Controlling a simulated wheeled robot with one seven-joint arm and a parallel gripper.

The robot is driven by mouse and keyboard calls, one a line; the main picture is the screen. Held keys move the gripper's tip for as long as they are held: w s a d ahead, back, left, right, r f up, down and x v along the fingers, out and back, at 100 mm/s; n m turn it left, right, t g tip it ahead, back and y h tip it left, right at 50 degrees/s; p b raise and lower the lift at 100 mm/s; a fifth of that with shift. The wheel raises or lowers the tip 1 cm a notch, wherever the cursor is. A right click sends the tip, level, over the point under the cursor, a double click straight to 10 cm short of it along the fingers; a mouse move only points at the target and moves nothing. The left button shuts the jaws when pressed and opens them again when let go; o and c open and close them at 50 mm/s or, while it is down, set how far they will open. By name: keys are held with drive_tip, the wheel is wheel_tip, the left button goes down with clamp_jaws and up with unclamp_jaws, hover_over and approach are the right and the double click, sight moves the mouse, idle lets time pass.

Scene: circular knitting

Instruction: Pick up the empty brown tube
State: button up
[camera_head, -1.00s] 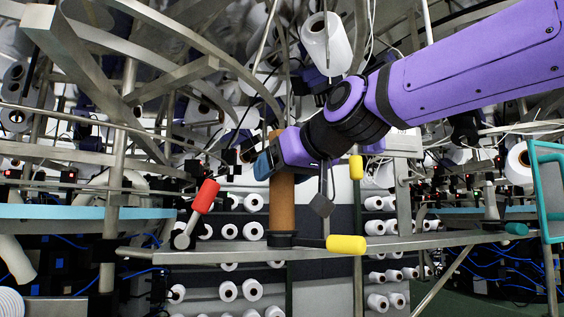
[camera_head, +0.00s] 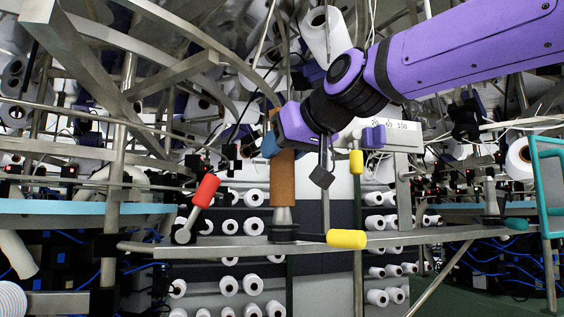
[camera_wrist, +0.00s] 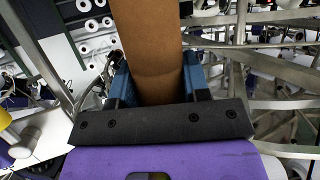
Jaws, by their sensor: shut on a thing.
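The brown tube (camera_head: 283,180) stands upright above a grey cone-shaped holder (camera_head: 282,217) on the metal shelf. The tube's lower end is raised, so part of the holder shows below it. My gripper (camera_head: 271,142) is shut on the upper part of the tube, coming in from the right. In the wrist view the bare brown tube (camera_wrist: 150,45) sits between the blue fingers (camera_wrist: 155,82). No yarn shows on it.
The metal shelf (camera_head: 400,240) carries a red-handled lever (camera_head: 206,192) left of the holder and a yellow-handled lever (camera_head: 346,239) right of it. A yellow knob (camera_head: 356,163) hangs nearby. White yarn cones (camera_head: 322,32) and metal bars surround the arm.

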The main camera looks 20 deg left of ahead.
wheel_tip(320, 180, up, 18)
idle(0.8)
